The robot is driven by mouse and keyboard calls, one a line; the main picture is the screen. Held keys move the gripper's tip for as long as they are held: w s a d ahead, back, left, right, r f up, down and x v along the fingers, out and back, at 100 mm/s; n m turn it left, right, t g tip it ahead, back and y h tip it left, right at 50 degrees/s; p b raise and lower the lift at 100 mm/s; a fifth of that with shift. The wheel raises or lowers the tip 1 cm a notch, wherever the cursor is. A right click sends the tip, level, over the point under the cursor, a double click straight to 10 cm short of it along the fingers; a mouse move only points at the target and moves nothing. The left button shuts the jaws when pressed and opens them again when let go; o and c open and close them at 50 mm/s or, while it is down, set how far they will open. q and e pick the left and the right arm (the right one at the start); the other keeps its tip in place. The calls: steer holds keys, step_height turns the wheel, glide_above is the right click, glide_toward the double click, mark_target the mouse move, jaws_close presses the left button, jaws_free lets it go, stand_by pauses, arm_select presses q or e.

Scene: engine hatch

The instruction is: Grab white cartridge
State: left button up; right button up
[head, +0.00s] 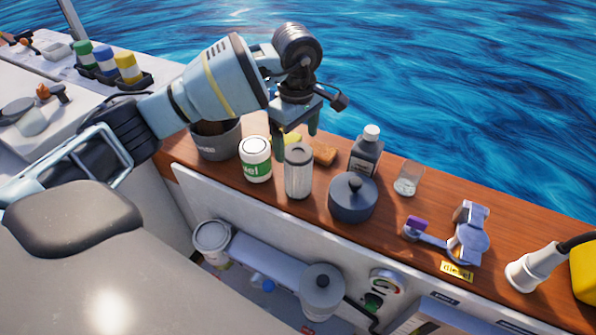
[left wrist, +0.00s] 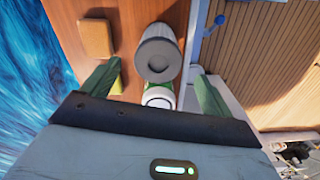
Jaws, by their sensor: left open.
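The white cartridge (head: 299,175), a pleated cylinder with a grey end cap, stands upright on the wooden ledge. In the left wrist view the cartridge (left wrist: 158,52) shows its grey round top between the lines of my fingers, slightly ahead of them. My left gripper (head: 295,143) is open and empty, with green fingers. It hangs just behind and above the cartridge in the head view; whether a finger touches it I cannot tell. In the left wrist view my left gripper (left wrist: 155,88) spans wider than the cartridge. My right gripper is not in view.
A white and green can (head: 255,160) stands close left of the cartridge. A dark lidded pot (head: 352,197) is close on its right. A dark bottle (head: 366,157), a glass (head: 408,178) and a brown block (head: 322,153) are nearby. The ledge (head: 510,225) drops off in front.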

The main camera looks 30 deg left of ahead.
mark_target(299, 152)
arm_select(q)
steer(key=shift+w+f, duration=0.1)
steer(key=shift+f, duration=2.3)
steer(key=shift+d, duration=0.1)
steer(key=shift+c, duration=0.5)
steer(key=c, duration=1.3)
steer(key=shift+r, duration=0.15)
